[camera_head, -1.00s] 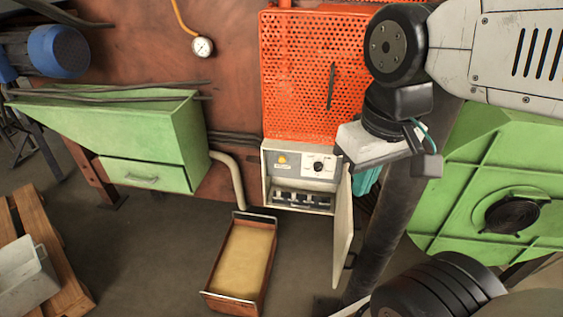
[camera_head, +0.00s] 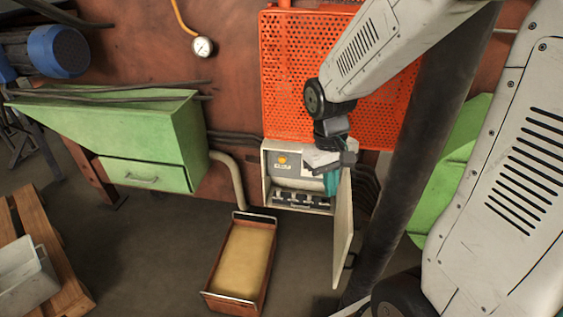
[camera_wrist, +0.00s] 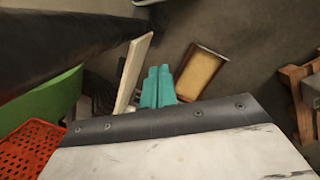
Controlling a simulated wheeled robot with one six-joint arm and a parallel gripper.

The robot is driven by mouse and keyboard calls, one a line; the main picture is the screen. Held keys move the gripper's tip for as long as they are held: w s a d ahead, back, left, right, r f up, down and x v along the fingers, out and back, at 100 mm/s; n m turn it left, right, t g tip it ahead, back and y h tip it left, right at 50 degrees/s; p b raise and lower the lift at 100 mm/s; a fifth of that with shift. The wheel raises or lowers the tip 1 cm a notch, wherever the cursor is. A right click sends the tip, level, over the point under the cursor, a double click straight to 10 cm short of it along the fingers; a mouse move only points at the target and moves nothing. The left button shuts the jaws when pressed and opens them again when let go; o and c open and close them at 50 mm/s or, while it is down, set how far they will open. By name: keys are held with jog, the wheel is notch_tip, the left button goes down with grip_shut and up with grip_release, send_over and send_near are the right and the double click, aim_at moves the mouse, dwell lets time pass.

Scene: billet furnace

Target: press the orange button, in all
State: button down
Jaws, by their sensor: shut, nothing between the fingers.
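The orange button (camera_head: 282,160) is a small round spot on the upper left of the control panel inside an open pale box (camera_head: 266,188). My gripper (camera_head: 331,185) has teal fingers pointing down in front of the right part of the box, to the right of and below the button in the head view. In the wrist view my gripper (camera_wrist: 158,84) shows its two fingers together and empty. My wrist hides the black knob on the panel. The button does not show in the wrist view.
The box door (camera_head: 343,230) stands open just right of my gripper, and also shows in the wrist view (camera_wrist: 132,74). An orange perforated panel (camera_head: 290,70) is above. A wooden tray (camera_head: 241,258) lies on the floor below. A green hopper (camera_head: 150,130) stands left.

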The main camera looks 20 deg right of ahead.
aim_at(282, 160)
jog(key=w+d+f+n+t, duration=0.1)
jog(key=w+f+n+t, duration=0.15)
jog(key=w+f, duration=0.7)
jog(key=w+d+f+n+t+y, duration=0.1)
jog(key=w+f+n+t, duration=0.15)
jog(key=w+f, duration=0.7)
jog(key=w+d+f+n+t, duration=0.15)
jog(key=w+f+t, duration=0.25)
jog(key=f, duration=1.1)
jog(key=w+a+f+n+t+y, duration=0.1)
jog(key=w+a+n+t, duration=0.1)
jog(key=w+n+t, duration=0.15)
jog(key=w+r+n+t+y, duration=0.2)
jog(key=w+r+t, duration=0.2)
jog(key=r, duration=0.5)
jog(key=shift+w+a+t, duration=0.25)
jog(key=shift+a+t, duration=0.2)
jog(key=shift+t, duration=0.6)
jog(key=shift+w+d, duration=0.8)
jog(key=shift+w, duration=0.4)
jog(key=shift+w+d, duration=0.85)
jog(key=shift+w, duration=0.4)
jog(key=shift+w+d, duration=0.8)
jog(key=shift+w, duration=0.4)
jog(key=shift+w+d, duration=0.1)
jog(key=shift+w+d, duration=0.15)
jog(key=shift+w, duration=0.05)
